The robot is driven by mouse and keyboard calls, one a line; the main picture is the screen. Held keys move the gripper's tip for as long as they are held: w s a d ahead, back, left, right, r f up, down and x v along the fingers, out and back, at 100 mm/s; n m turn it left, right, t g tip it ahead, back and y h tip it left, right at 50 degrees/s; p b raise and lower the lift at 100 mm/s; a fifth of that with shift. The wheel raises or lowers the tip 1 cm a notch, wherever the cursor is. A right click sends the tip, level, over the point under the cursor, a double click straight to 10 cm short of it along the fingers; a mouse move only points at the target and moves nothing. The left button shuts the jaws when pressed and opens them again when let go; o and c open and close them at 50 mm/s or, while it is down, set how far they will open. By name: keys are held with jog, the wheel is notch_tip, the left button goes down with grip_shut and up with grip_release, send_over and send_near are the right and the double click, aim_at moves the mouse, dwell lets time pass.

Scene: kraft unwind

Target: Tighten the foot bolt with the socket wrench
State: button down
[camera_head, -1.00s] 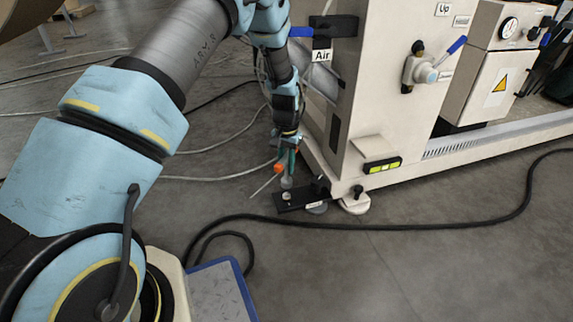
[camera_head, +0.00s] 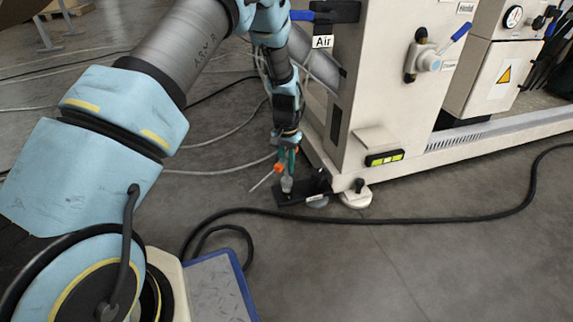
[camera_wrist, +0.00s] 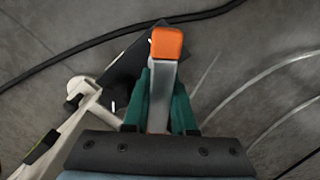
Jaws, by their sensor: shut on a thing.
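My gripper (camera_head: 287,160) points down near the foot of the cream machine and is shut on the socket wrench. The wrench (camera_head: 265,181) has an orange end and a thin silver handle that slants down to the left. In the wrist view the wrench (camera_wrist: 161,95) sits between my green fingers (camera_wrist: 163,105), its orange end toward the camera. Its lower end is over the black foot plate (camera_head: 300,195), at the plate's left part. The foot bolt is hidden beneath the wrench, and I cannot tell how far the socket is seated.
The machine (camera_head: 385,110) stands right of my gripper, with a yellow-green level (camera_head: 384,158) on it and a white round foot (camera_head: 356,198) below. A black cable (camera_head: 420,219) crosses the floor in front. Thin pale hoses lie behind on the left.

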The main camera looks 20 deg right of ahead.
jog(key=shift+f+p, duration=0.85)
jog(key=shift+p, duration=0.1)
dwell(2.0)
jog(key=shift+r+m+p, duration=0.1)
jog(key=shift+m+p, duration=0.45)
jog(key=shift+m, duration=0.65)
jog(key=shift+a+m+p, duration=0.1)
jog(key=shift+m+p, duration=0.35)
jog(key=shift+m, duration=0.65)
jog(key=shift+f, duration=0.2)
